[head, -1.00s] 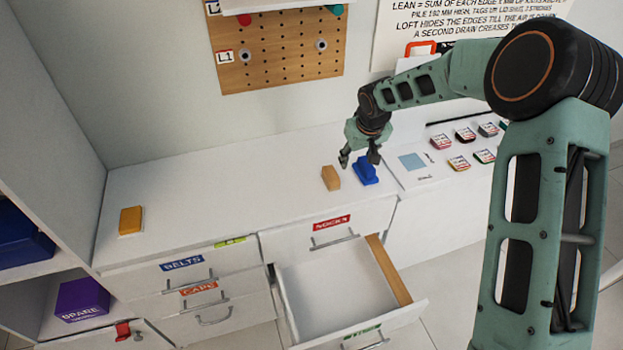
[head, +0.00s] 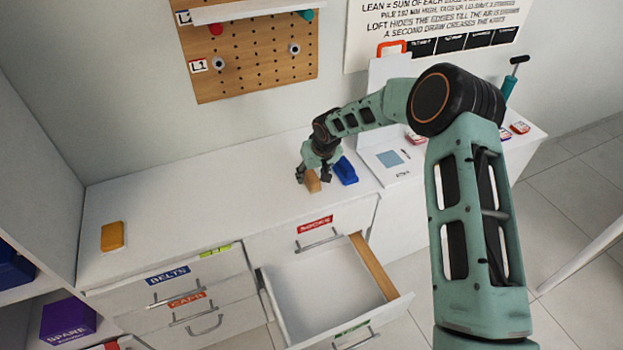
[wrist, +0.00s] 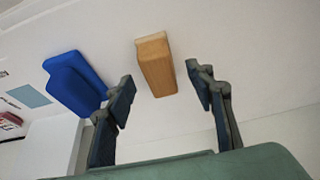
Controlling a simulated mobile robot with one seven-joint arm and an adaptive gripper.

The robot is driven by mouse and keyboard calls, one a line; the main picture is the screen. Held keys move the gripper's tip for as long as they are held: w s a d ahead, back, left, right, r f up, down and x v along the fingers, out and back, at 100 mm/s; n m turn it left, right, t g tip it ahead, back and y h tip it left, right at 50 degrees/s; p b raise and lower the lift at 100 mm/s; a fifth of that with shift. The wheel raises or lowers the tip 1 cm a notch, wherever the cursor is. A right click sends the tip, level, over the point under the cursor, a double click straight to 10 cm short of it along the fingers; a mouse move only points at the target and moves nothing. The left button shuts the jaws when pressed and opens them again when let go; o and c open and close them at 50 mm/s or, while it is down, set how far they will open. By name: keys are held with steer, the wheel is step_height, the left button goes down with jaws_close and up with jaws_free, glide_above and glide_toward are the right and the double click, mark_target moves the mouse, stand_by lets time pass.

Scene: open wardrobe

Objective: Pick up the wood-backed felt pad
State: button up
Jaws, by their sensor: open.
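The wood-backed felt pad appears to be the tan, wood-coloured block (head: 312,182) on the white counter, left of a blue block with a raised handle (head: 345,171). My gripper (head: 314,178) is at the tan block, partly hiding it in the head view. In the wrist view the tan block (wrist: 156,64) lies ahead of and between my open, empty fingers (wrist: 160,86). A pale layer shows along its far end. The blue block (wrist: 75,82) lies just outside the left finger. I cannot tell how high the fingertips are above the counter.
A yellow-orange block (head: 112,236) lies at the counter's left end. Below the counter, an empty drawer (head: 330,290) stands pulled out. A pegboard (head: 250,60) hangs on the wall behind. A sheet with a pale blue square (head: 389,159) lies right of the blue block.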

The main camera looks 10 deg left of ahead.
steer(key=shift+x, duration=1.15)
steer(key=c, duration=1.2)
